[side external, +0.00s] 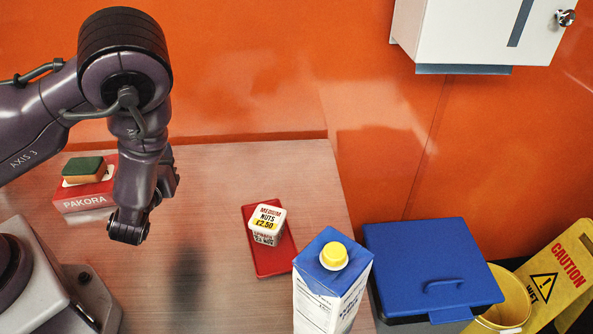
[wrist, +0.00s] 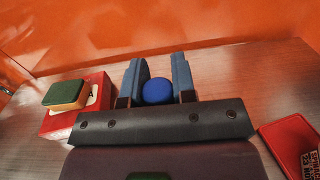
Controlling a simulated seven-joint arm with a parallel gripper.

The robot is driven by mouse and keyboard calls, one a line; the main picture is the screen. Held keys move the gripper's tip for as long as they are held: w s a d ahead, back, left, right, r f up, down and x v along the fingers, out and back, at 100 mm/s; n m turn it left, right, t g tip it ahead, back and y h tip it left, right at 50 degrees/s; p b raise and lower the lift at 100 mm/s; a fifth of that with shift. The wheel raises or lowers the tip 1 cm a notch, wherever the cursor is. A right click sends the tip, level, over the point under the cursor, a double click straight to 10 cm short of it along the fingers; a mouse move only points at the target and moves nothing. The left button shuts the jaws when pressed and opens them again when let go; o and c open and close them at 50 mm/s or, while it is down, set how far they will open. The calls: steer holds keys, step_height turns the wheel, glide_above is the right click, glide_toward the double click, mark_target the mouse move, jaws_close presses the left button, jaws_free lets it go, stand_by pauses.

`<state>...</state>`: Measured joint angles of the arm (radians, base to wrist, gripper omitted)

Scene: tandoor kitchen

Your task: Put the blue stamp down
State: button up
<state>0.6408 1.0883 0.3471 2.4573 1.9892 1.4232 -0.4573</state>
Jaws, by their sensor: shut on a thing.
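The blue stamp (wrist: 157,91) shows in the wrist view as a round blue knob between the two blue-grey fingers of my gripper (wrist: 158,62). My gripper is shut on it. The lower part of the stamp is hidden. In the side view the dark end of my arm (side external: 130,226) is over the left part of the table, right of the red PAKORA box. The fingers and the stamp cannot be made out there, so the stamp's height above the table is not clear.
A sponge (side external: 84,169) lies on the PAKORA box (side external: 87,195). A labelled cube (side external: 266,222) stands on a red tray (side external: 271,262). A blue-and-white carton (side external: 330,285) stands at the front right. The table middle (side external: 205,220) is clear. A blue-lidded bin (side external: 425,262) is beyond the table edge.

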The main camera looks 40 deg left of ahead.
steer(key=w+d+r+m+t+h, duration=0.3)
steer(key=w+d+m+t+h, duration=0.2)
steer(key=w+d+m+h, duration=0.95)
steer(key=w+f+n, duration=0.1)
steer(key=w+f, duration=0.2)
steer(key=w, duration=0.2)
steer(key=w+f+n+h, duration=0.1)
steer(key=w+f, duration=0.2)
steer(key=w, duration=0.2)
steer(key=w+f+n+h, duration=0.1)
steer(key=w+f, duration=0.2)
steer(key=w, duration=0.2)
steer(key=shift+d+f+g+h, duration=0.15)
steer(key=shift+f+g+h, duration=0.1)
steer(key=shift+g, duration=0.05)
steer(key=shift+w+f, duration=0.2)
steer(key=shift+f, duration=0.05)
steer(key=shift+d+f, duration=0.1)
steer(key=shift+f, duration=1.5)
steer(key=o, duration=0.9)
steer(key=shift+f, duration=0.1)
